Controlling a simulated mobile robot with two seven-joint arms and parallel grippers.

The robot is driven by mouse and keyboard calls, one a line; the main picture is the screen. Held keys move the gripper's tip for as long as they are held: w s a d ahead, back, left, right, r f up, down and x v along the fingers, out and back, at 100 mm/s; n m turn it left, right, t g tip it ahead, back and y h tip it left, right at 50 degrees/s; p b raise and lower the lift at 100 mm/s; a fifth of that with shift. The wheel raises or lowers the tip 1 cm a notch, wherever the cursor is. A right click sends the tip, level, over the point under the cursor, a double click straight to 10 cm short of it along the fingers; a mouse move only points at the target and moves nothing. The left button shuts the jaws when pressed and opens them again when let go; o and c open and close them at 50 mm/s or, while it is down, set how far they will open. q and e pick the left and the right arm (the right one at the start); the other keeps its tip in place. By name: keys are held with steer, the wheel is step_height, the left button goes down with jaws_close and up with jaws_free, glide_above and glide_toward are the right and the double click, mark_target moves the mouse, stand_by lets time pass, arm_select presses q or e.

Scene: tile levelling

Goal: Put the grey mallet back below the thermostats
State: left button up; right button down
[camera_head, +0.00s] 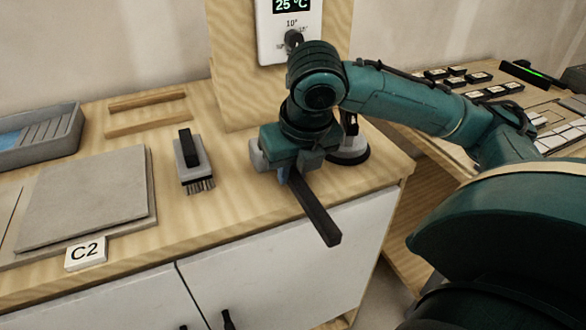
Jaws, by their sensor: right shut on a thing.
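The mallet shows as a dark handle (315,211) and a small piece of grey head (257,155). My right gripper (285,165) is shut on the mallet, and its jaws hide the middle of it. The handle points toward the front edge of the wooden worktop, over the white cabinet front. I cannot tell whether the head touches the worktop. One thermostat (290,30), reading 25 °C, is on the upright wooden panel (235,90) behind my gripper. My wrist hides part of it. My left gripper is not in view.
A round dark-based tool (352,150) stands close behind my gripper.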

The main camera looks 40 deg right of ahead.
mark_target(303, 186)
steer(key=c, duration=1.3)
jaws_free()
steer(key=p+v, duration=0.4)
steer(key=v, duration=0.8)
